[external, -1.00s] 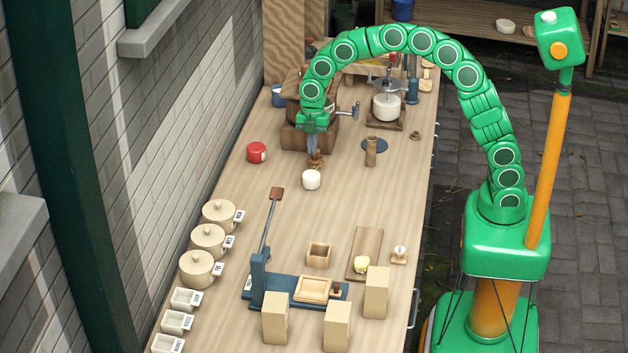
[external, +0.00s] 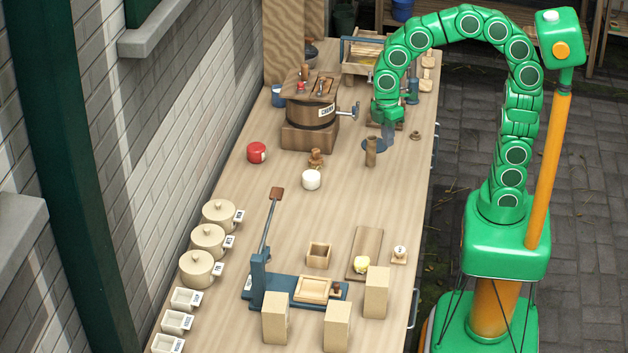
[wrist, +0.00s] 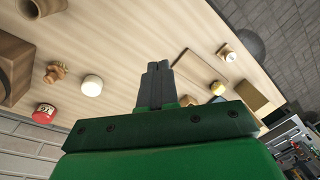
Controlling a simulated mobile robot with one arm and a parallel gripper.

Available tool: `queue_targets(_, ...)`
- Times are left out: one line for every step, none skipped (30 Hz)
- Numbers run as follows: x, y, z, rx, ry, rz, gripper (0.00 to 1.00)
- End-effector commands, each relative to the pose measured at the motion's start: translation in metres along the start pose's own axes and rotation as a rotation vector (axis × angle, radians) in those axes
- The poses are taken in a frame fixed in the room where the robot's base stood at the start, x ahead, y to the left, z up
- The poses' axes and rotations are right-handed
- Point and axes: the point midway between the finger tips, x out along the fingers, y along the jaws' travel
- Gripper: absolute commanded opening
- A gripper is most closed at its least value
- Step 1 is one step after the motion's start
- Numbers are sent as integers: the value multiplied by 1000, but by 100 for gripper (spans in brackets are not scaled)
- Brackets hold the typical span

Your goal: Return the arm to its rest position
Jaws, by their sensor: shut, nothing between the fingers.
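My green arm rises from its base at the right and arches over to the left. My gripper (external: 389,138) hangs above the far right part of the workbench (external: 340,205), near a wooden cylinder (external: 371,152). In the wrist view my gripper (wrist: 158,66) shows its two grey fingers together, with nothing between them. The fingers are small and partly unclear in the external view.
A wooden churn (external: 311,112) with a crank stands left of my gripper. A small brown carved piece (external: 316,159), a white jar (external: 311,180) and a red jar (external: 256,152) stand nearby. A lever press (external: 258,275) and upright blocks (external: 376,292) are at the front.

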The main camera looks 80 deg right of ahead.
Motion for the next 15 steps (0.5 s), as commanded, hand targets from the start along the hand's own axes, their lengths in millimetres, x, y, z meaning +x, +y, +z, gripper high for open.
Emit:
queue_targets(-2,-10,10,40,-5,6,0)
queue_targets(-2,-15,16,67,-10,8,0)
queue_targets(-1,-22,23,103,-17,9,0)
queue_targets(0,-27,29,131,-22,10,0)
queue_targets(0,-32,35,158,-27,12,0)
queue_targets(1,-39,43,196,-32,15,0)
queue_targets(1,-44,48,224,-37,17,0)
queue_targets(2,-49,54,252,-41,20,0)
queue_targets(3,-55,62,291,-47,23,0)
queue_targets(4,-60,68,320,-51,25,0)
queue_targets(5,-65,74,349,-56,27,0)
queue_targets(7,-72,82,389,-62,30,0)
queue_targets(9,-76,88,420,-66,32,0)
queue_targets(10,-80,94,450,-69,35,0)
queue_targets(11,-87,102,492,-73,40,0)
